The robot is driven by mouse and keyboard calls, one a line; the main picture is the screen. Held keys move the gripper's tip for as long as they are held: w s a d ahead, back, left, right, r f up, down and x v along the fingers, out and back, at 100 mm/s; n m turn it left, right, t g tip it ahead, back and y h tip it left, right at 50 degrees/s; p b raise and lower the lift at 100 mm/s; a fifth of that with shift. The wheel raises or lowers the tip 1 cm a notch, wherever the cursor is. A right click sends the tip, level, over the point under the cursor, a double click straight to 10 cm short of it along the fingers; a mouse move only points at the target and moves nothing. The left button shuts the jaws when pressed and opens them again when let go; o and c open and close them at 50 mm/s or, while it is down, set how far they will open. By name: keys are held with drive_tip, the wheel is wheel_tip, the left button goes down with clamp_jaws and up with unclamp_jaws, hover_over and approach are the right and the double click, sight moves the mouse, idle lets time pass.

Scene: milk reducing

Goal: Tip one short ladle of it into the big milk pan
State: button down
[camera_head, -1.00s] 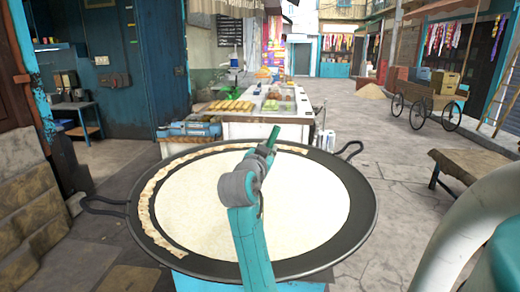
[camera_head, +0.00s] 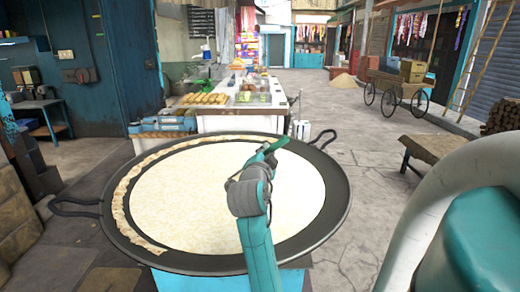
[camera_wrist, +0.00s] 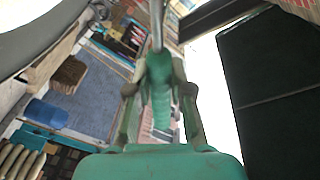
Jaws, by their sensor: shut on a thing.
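The big milk pan (camera_head: 342,205) is a wide black pan with two loop handles, filled with pale milk (camera_head: 215,200) and edged at the left by a wrinkled cream skin. My gripper (camera_head: 268,153) is above the right part of the pan in the head view. In the wrist view my gripper (camera_wrist: 159,92) is shut on the green handle of what looks like the ladle (camera_wrist: 160,75). A thin metal shaft runs up from the handle. The ladle's bowl does not show, so I cannot tell whether it holds anything.
A white stall counter (camera_head: 240,122) with trays of food stands behind the pan. A wooden bench (camera_head: 432,148) is at the right and a wheeled cart (camera_head: 400,85) farther back. Open paving (camera_head: 370,200) lies right of the pan.

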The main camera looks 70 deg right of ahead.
drive_tip(key=s+d+f+m, duration=0.1)
drive_tip(key=s+f+m, duration=0.4)
drive_tip(key=f, duration=0.1)
drive_tip(key=shift+f+m, duration=0.3)
idle(0.4)
